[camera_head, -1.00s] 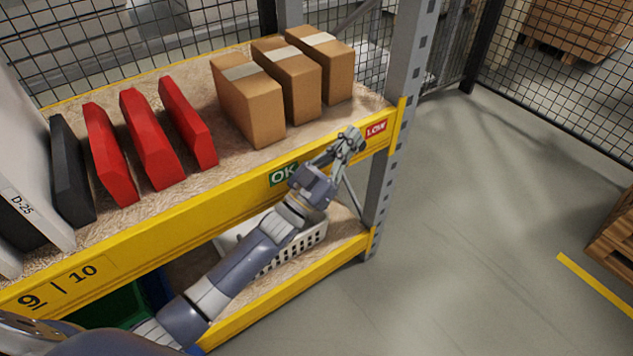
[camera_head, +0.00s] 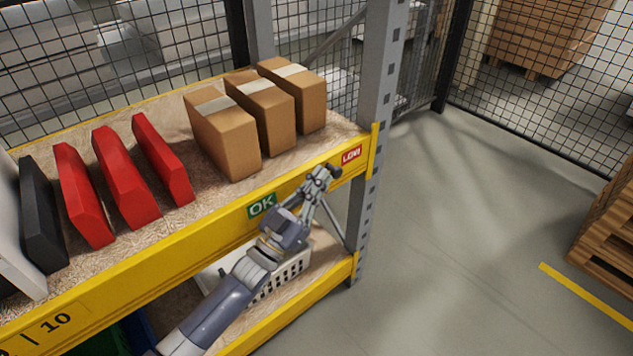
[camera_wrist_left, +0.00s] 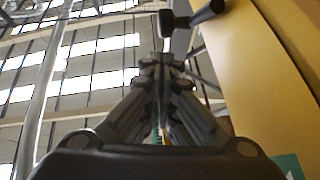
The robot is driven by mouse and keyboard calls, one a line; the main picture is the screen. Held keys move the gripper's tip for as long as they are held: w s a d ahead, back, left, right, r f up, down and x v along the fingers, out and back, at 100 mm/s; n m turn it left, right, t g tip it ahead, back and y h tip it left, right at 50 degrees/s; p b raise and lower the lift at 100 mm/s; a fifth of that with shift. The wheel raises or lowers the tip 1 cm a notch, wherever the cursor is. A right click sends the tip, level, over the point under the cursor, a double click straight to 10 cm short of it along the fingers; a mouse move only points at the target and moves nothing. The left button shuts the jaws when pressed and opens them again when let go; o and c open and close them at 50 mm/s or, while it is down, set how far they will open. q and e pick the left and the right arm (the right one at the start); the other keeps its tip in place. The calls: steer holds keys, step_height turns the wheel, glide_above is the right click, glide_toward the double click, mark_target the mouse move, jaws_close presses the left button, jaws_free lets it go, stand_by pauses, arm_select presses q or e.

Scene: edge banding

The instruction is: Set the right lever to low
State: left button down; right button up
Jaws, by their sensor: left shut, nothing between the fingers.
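My left gripper (camera_head: 320,175) is shut and empty. It is at the front of the yellow shelf beam, between the green OK label (camera_head: 262,206) and the red LOW label (camera_head: 351,155). In the left wrist view its closed fingers (camera_wrist_left: 163,62) point up toward a dark lever (camera_wrist_left: 205,13) with a rounded end, beside the yellow beam (camera_wrist_left: 262,75). The lever lies just beyond the fingertips; I cannot tell whether they touch. In the head view the gripper largely hides the lever. My right gripper is not in view.
The shelf (camera_head: 110,285) holds red boards (camera_head: 125,180), a dark board (camera_head: 42,215) and brown boxes (camera_head: 223,135). A white crate (camera_head: 292,268) sits on the lower shelf behind my arm. Open floor (camera_head: 450,230) lies right of the grey post (camera_head: 368,140).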

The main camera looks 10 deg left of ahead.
arm_select(q)
steer(key=v, duration=0.8)
steer(key=shift+s+a+f, duration=0.2)
steer(key=shift+s, duration=0.1)
steer(key=s+a+f+n+g+y, duration=0.25)
steer(key=f+g+y, duration=0.25)
steer(key=f, duration=1.1)
steer(key=s+a+f+n+g+y, duration=0.15)
steer(key=s+f+g+y, duration=0.3)
steer(key=f, duration=1.05)
steer(key=s+a+f+g+y, duration=0.1)
steer(key=s+f+g, duration=0.5)
steer(key=s, duration=0.5)
steer(key=s+a+f+g+y, duration=0.15)
steer(key=s+f+g, duration=0.25)
steer(key=s+f, duration=0.65)
steer(key=s+a+r+p, duration=0.1)
steer(key=s+r+p, duration=0.1)
steer(key=s+p, duration=0.5)
steer(key=s+a+r+p, duration=0.1)
steer(key=s+r+p, duration=0.1)
steer(key=s+p, duration=0.6)
steer(key=shift+s, duration=0.3)
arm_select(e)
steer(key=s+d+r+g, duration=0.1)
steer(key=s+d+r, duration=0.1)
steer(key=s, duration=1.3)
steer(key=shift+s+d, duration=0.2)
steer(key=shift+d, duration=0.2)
